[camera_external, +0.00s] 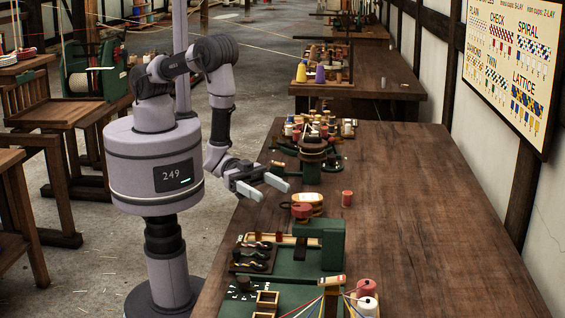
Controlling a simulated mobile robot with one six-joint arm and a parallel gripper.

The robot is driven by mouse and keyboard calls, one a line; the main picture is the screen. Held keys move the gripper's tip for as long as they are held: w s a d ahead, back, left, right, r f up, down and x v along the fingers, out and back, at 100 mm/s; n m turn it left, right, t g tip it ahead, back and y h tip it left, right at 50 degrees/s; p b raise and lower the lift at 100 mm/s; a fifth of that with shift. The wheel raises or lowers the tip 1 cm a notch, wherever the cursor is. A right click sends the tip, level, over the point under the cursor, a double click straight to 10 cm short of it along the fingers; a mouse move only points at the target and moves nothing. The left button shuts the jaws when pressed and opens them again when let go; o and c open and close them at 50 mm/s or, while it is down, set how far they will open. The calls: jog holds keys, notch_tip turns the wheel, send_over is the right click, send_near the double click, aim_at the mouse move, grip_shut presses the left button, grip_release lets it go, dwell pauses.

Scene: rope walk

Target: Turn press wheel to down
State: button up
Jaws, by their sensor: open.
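A green press-like machine (333,244) stands near the left edge of the long dark table (405,215). A red wheel or knob (302,210) sits at its upper left; it looks like the press wheel, but its turned position is too small to tell. My gripper (262,187) is open and empty, with its two light fingers spread apart. It hangs at the table's left edge, behind and to the left of the red wheel, apart from it.
A red spool (347,198) stands right of the wheel. In front are a dark tray of coiled cords (252,259), cream and red spools (367,288) and strung threads. The table's right side is clear.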

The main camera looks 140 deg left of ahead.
aim_at(309, 212)
jog(key=w+b, duration=0.1)
jog(key=w, duration=1.5)
jog(key=c, duration=1.4)
